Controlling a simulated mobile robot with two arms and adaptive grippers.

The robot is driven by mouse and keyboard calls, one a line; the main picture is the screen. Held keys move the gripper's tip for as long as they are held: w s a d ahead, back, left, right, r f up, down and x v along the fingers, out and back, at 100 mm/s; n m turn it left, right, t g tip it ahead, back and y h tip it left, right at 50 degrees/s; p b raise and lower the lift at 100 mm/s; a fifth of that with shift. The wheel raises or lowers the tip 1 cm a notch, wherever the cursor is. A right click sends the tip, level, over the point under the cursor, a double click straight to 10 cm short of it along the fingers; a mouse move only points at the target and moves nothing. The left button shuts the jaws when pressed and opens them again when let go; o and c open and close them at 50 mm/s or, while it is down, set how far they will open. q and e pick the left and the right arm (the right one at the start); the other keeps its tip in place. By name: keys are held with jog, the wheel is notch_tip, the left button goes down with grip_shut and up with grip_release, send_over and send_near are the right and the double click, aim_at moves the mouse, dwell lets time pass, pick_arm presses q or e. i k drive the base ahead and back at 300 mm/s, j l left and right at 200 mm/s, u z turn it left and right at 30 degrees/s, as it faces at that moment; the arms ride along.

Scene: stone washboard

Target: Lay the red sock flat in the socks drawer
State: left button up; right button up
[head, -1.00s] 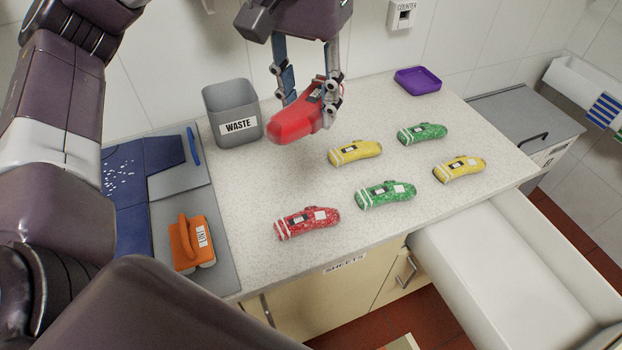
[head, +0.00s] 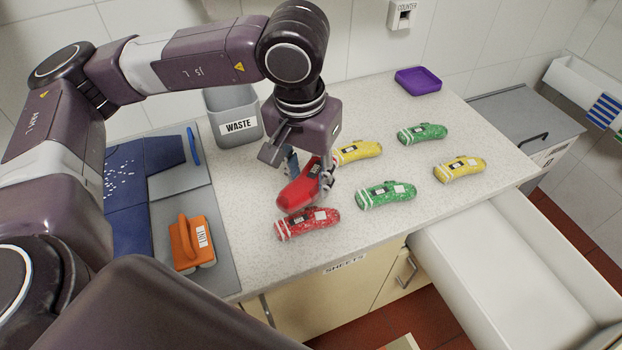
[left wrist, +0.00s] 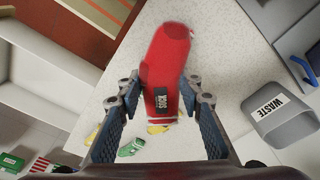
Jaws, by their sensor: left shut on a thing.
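My left gripper (head: 309,172) is shut on a plain red sock (head: 298,194), holding it over the counter just behind a speckled red sock (head: 307,223) with white stripes, which it partly overlaps in the head view. In the left wrist view, the red sock (left wrist: 165,62) sits between the fingers of my left gripper (left wrist: 160,95), its dark "SOCK" label and striped cuff nearest the palm. An open, empty-looking white drawer (head: 490,285) is at the lower right; no label on it is readable. My right gripper is not in view.
Yellow socks (head: 459,169) and green socks (head: 386,195) lie on the counter to the right. A grey waste bin (head: 237,128) and purple tray (head: 418,80) stand behind. An orange-handled block (head: 192,243) is at the left. The counter's front edge borders the drawer.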

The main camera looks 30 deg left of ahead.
aim_at(517, 325)
jog(key=i+l+z, duration=0.1)
jog(key=l, duration=0.3)
jog(key=i+l+z, duration=0.1)
jog(key=l, duration=0.35)
jog(key=i+l, duration=0.1)
jog(key=l, duration=0.5)
